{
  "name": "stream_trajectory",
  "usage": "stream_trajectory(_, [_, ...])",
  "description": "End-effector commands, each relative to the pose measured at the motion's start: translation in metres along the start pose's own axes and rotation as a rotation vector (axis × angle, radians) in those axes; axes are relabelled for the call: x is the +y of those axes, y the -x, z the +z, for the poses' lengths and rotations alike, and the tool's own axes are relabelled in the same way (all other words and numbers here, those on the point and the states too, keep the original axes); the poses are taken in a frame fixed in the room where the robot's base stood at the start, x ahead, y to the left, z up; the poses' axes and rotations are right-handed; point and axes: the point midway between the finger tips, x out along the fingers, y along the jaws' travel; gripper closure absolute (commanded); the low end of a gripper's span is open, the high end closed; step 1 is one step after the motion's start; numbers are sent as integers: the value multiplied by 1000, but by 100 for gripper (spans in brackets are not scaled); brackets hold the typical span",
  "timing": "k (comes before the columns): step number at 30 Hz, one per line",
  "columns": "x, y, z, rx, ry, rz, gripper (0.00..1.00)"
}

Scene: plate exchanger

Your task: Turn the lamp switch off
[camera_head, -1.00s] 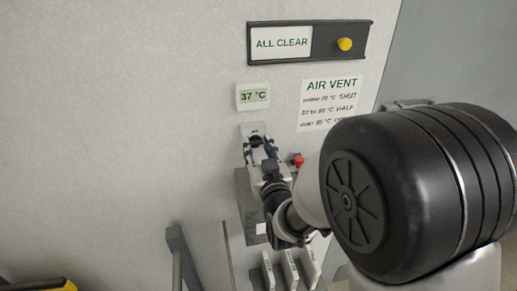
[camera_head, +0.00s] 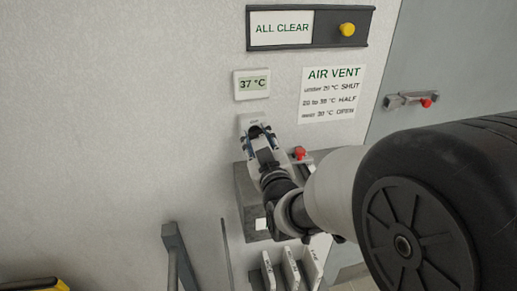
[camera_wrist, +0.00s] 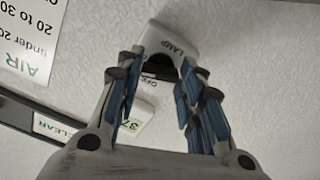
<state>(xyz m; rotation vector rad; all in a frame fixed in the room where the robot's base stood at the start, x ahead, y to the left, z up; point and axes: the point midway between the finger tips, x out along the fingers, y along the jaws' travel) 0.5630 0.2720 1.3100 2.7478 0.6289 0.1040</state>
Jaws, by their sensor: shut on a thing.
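The lamp switch is a white plate on the wall, marked LAMP and OFF. Its plate (camera_wrist: 168,38) shows at the top of the wrist view, upside down, with a dark part in its middle. In the head view only the top of the lamp switch (camera_head: 252,120) shows above my gripper (camera_head: 261,137). In the wrist view my gripper (camera_wrist: 160,68) has its blue-padded fingers at the lower edge of the plate, one on each side of the dark part, shut on the switch. The fingers partly hide the switch, so its position is unclear.
A 37 °C display (camera_head: 252,84) sits just above the switch. An ALL CLEAR panel (camera_head: 380,14) with a yellow knob (camera_head: 347,30) and an AIR VENT notice (camera_head: 333,92) are higher. A red knob (camera_head: 299,153) is close right of my gripper. A grey box (camera_head: 245,192) is below.

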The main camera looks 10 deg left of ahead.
Motion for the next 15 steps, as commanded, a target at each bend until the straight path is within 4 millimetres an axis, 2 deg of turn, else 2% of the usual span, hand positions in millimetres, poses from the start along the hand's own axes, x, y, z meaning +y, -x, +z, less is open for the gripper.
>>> stream_trajectory(15, [0,0,1,6,491,4,89])
